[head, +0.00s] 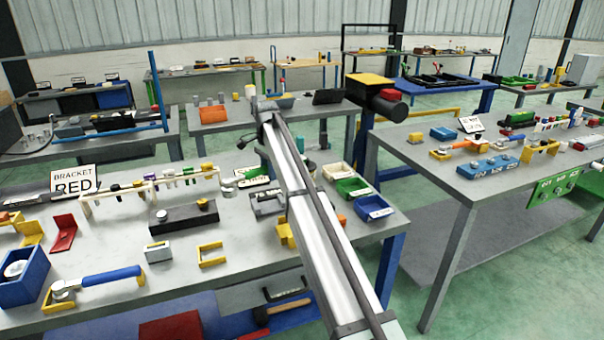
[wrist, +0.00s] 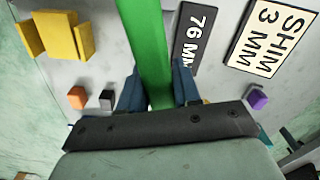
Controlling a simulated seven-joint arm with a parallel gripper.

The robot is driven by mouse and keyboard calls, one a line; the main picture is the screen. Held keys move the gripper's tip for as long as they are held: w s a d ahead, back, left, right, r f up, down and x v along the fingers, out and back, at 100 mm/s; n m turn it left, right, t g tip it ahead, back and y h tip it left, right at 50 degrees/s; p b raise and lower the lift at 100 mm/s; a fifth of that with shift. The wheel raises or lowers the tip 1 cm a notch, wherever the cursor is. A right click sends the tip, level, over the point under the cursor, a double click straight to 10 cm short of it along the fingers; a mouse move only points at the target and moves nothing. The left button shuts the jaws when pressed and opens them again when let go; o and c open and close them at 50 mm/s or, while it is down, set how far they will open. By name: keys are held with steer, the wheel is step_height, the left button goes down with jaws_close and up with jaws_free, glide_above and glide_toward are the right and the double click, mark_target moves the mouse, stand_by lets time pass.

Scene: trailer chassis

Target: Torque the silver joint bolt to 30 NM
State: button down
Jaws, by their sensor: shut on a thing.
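In the wrist view my gripper (wrist: 160,92) is shut on a long green bar (wrist: 148,45), which runs up out of the picture between the blue fingers. What the bar belongs to is out of view. In the head view the gripper is not clearly visible. I cannot tell for sure which is the joint bolt. A blue-handled wrench (head: 108,276) lies at the table's front left.
A rack (head: 150,182) of small coloured pieces stands behind the block. A BRACKET RED sign (head: 76,181), a blue bin (head: 24,282) and a yellow bracket (head: 211,254) are nearby. The wrist view shows a 76 MM label (wrist: 188,40), a SHIM 3 MM sign (wrist: 266,35) and small cubes.

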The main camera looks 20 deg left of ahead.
steer(key=s+a+r, duration=0.1)
steer(key=s+a, duration=0.5)
steer(key=a, duration=0.3)
steer(key=s+a+r, duration=0.1)
steer(key=s+a, duration=0.5)
steer(key=a, duration=0.3)
steer(key=shift+s+m, duration=0.2)
steer(key=shift+m, duration=0.1)
steer(key=shift+r, duration=0.1)
steer(key=shift+f, duration=3.75)
step_height(320, 180, up, 6)
stand_by(0.6)
